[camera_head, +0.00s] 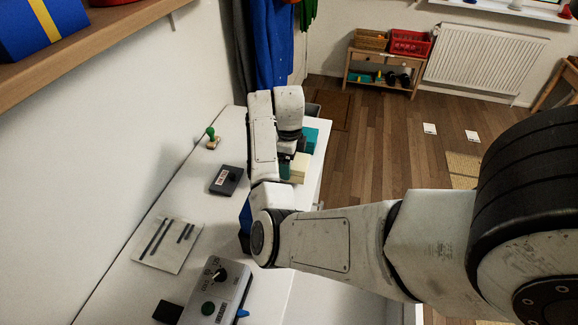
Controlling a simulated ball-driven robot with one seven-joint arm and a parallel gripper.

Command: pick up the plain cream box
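The plain cream box (300,167) is small and pale. It stands near the right edge of the white shelf top (305,205), just under the end of my arm. My gripper (288,152) is pointed down right at the box, and the wrist hides much of this area. I cannot tell whether the fingers are around the box or only above it, or whether they are open or shut.
A teal item (310,141) is close behind the box. A blue item (245,214) is partly hidden by my arm. A dark device (227,181), a green-handled stamp (211,138), a paper sheet (168,245) and a grey control box (217,292) lie to the left.

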